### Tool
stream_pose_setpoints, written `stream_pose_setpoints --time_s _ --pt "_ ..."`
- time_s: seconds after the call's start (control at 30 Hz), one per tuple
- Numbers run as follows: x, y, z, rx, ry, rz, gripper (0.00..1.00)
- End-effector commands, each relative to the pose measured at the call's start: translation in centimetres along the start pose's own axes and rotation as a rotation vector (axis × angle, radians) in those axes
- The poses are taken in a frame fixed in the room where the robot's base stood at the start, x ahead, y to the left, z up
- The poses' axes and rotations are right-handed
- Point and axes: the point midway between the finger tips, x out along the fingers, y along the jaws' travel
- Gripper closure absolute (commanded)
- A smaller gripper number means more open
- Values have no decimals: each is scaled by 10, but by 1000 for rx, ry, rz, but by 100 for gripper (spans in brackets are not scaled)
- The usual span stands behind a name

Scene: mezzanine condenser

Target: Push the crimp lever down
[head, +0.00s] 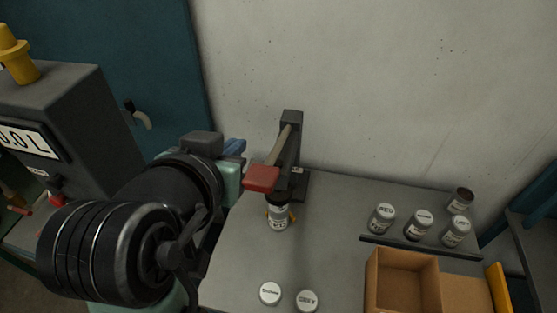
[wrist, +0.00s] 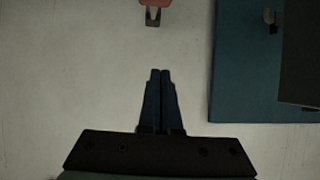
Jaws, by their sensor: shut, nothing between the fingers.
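The crimp lever is a pale bar with a red handle pad (head: 262,178), hinged on a dark upright post (head: 292,140) at the back of the grey table. The lever slopes down toward the front, with the pad at its near end. A labelled jar (head: 278,214) stands beneath the lever. My gripper (head: 236,147) is shut and empty, just left of the pad and apart from it in the picture. In the wrist view its blue fingers (wrist: 160,72) are together, and the red pad (wrist: 155,3) shows at the top edge, ahead of the fingertips.
Two white-lidded pieces (head: 270,292) lie at the table's front. A grey machine (head: 75,125) stands at the left; a wall is behind.

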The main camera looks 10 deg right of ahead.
Motion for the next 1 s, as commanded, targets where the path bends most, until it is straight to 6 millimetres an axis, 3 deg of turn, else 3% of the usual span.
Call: stream_pose_setpoints --time_s 0.2,0.6,0.77,1.0 --pt "-2 1 19 0 -81 35 100" --pt "4 2 19 -1 -82 36 100" --pt "26 4 21 -2 -85 38 100" --pt "77 5 23 -1 -85 36 100"
